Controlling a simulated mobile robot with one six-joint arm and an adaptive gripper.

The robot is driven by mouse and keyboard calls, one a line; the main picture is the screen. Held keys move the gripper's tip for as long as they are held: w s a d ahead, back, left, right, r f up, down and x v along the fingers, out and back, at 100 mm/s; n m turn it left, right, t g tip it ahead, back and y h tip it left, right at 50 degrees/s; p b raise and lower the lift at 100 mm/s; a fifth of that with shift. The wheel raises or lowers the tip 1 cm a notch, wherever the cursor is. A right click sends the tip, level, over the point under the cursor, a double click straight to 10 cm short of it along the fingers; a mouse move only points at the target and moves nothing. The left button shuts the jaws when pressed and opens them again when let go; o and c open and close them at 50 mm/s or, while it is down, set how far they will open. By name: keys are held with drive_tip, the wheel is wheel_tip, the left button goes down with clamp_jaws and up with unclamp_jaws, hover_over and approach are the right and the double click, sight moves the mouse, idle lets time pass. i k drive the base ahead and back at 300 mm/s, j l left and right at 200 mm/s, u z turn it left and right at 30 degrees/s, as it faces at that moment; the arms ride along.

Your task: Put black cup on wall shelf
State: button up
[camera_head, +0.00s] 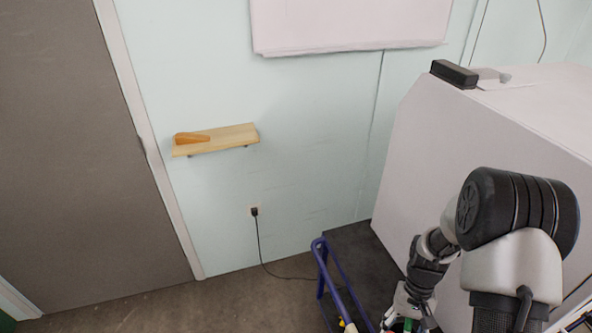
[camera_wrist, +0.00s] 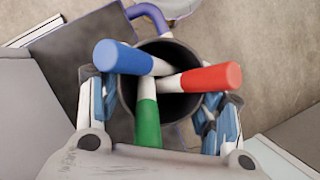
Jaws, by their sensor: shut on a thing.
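The black cup (camera_wrist: 172,108) is between my gripper's fingers in the wrist view, seen from above. Three thick markers with blue, red and green ends stick out of it. My gripper (camera_wrist: 158,100) is shut on the cup, with a finger on each side. In the head view my gripper (camera_head: 405,312) is at the bottom edge, low and to the right; the cup is hard to make out there. The wall shelf (camera_head: 232,136) is a light wooden board on the pale wall, left of centre and far from my gripper. An orange-brown wooden piece stands on its left end.
A blue-framed cart or chair (camera_head: 322,262) stands beside my arm, near a dark surface (camera_head: 350,250). A large white cabinet (camera_head: 440,140) fills the right. A grey door (camera_head: 70,150) is at left. The floor (camera_head: 200,305) below the shelf looks clear, apart from a cable.

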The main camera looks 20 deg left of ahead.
sight(231, 135)
drive_tip(key=i+j, duration=0.15)
drive_tip(key=j, duration=0.3)
drive_tip(key=i+j, duration=0.1)
drive_tip(key=j, duration=0.35)
drive_tip(key=i+j, duration=0.15)
drive_tip(key=j, duration=0.3)
drive_tip(key=i+j, duration=0.1)
drive_tip(key=j, duration=0.3)
drive_tip(key=i+j, duration=0.15)
drive_tip(key=j, duration=0.3)
